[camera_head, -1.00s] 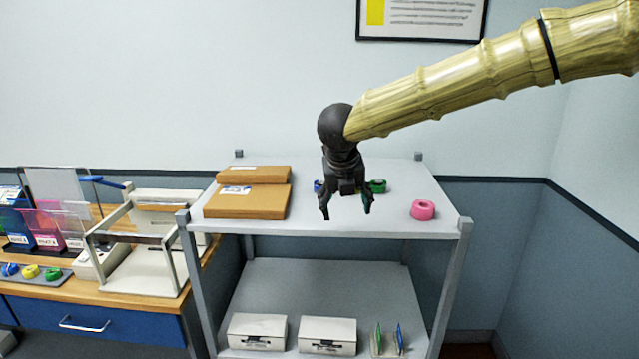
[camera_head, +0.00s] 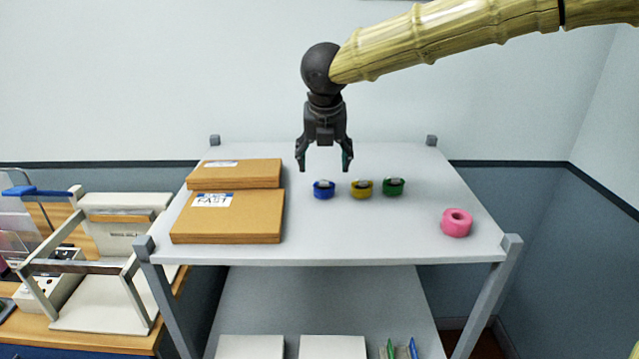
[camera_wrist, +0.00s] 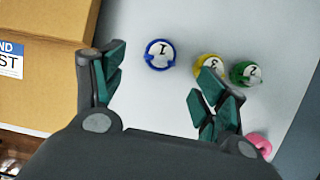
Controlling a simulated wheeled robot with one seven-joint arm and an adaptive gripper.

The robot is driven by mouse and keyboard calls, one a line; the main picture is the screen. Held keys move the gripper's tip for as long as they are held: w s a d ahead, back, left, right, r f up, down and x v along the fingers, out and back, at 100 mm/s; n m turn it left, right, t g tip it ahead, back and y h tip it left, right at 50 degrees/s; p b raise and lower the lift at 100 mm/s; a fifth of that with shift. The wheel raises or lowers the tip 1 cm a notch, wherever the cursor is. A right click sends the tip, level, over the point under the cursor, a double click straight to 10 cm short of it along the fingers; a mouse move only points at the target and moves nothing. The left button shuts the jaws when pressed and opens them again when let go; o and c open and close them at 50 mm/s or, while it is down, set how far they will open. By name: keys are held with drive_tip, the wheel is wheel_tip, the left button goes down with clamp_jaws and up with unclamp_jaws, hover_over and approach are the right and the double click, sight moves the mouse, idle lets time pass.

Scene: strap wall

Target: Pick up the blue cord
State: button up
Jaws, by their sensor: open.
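The blue cord (camera_head: 324,189) is a small coiled roll on the shelf's top, at the left end of a short row. In the wrist view the blue cord (camera_wrist: 159,54) shows a white label marked 1 and lies ahead of the fingertips, between their lines. My gripper (camera_head: 324,168) points down, open and empty, and appears above the shelf near the blue cord. In the wrist view both fingers of my gripper (camera_wrist: 160,85) are spread apart. Nothing hides the blue cord.
A yellow roll (camera_head: 361,189) and a green roll (camera_head: 393,187) stand right of the blue cord. A pink roll (camera_head: 456,223) lies farther right. Cardboard boxes (camera_head: 227,216) lie on the left of the grey shelf (camera_head: 340,248). The shelf's front middle is clear.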

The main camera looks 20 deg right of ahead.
sight(324, 184)
drive_tip(key=p+x, duration=0.1)
drive_tip(key=x, duration=0.3)
drive_tip(key=shift+a+f, duration=0.1)
drive_tip(key=shift+f, duration=0.25)
drive_tip(key=shift+f+p, duration=0.35)
drive_tip(key=shift+p, duration=0.25)
drive_tip(key=shift+s+d+f+p, duration=0.1)
drive_tip(key=shift+d+f+p, duration=0.15)
drive_tip(key=shift+d+p, duration=0.05)
drive_tip(key=shift+p+x, duration=0.3)
drive_tip(key=shift+x, duration=1.25)
drive_tip(key=shift+s+r, duration=0.25)
drive_tip(key=c, duration=0.3)
drive_tip(key=shift+a, duration=0.1)
drive_tip(key=c, duration=0.8)
